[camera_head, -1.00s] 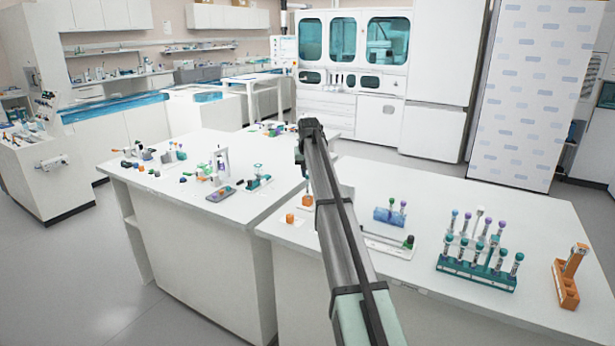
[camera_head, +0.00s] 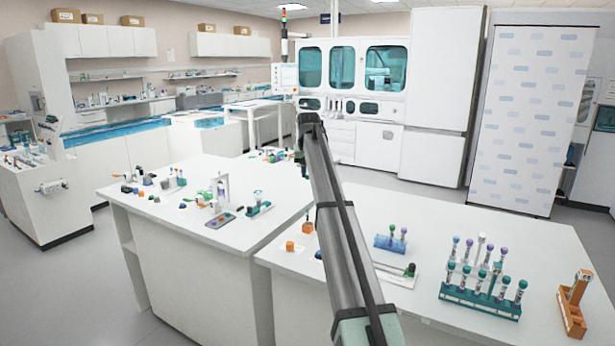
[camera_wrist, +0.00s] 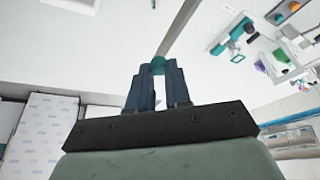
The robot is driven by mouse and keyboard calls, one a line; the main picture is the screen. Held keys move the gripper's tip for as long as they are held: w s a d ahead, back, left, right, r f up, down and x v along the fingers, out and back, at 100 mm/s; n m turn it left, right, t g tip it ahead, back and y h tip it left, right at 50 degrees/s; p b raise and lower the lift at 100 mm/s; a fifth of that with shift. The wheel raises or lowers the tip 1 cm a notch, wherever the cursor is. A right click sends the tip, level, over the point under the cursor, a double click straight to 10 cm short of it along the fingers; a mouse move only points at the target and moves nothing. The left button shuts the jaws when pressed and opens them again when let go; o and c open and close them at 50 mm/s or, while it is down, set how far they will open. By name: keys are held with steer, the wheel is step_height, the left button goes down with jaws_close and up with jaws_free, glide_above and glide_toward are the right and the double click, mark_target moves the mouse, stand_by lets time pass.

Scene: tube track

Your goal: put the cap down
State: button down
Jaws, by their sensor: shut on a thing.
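In the wrist view, my gripper (camera_wrist: 158,68) is shut on a small teal cap (camera_wrist: 158,61) between its dark blue fingertips. Only part of the cap shows, at the tips. White surfaces lie behind it; I cannot tell its height above them. In the head view, my arm crosses the right bench (camera_head: 480,218), and neither my gripper nor the held cap can be made out there.
On the right bench are a blue rack (camera_head: 381,243), a teal tube rack (camera_head: 470,301), an orange holder (camera_head: 572,315), an orange block (camera_head: 290,246) and a white mat (camera_head: 404,281) with a dark green-ended item. The left bench (camera_head: 150,210) holds several small items.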

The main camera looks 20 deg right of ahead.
steer(key=shift+r, duration=0.6)
steer(key=shift+a+f, duration=0.1)
steer(key=shift+f, duration=0.3)
steer(key=s+a+f+n+y, duration=0.1)
steer(key=s+a+f, duration=0.2)
steer(key=s+f, duration=0.4)
steer(key=s+a+f+n, duration=0.2)
steer(key=s+f, duration=0.4)
steer(key=s, duration=0.4)
steer(key=shift+w+a+f+n+y, duration=0.15)
steer(key=shift+f+n, duration=0.25)
steer(key=shift+f, duration=1.15)
steer(key=shift+w+a+f+n+y, duration=0.1)
steer(key=shift+a+f+n+y, duration=0.25)
steer(key=shift+f, duration=1.25)
steer(key=shift+w+a+f+n+y, duration=0.1)
steer(key=shift+f+n, duration=0.35)
steer(key=shift+f, duration=1.1)
steer(key=shift+f, duration=0.15)
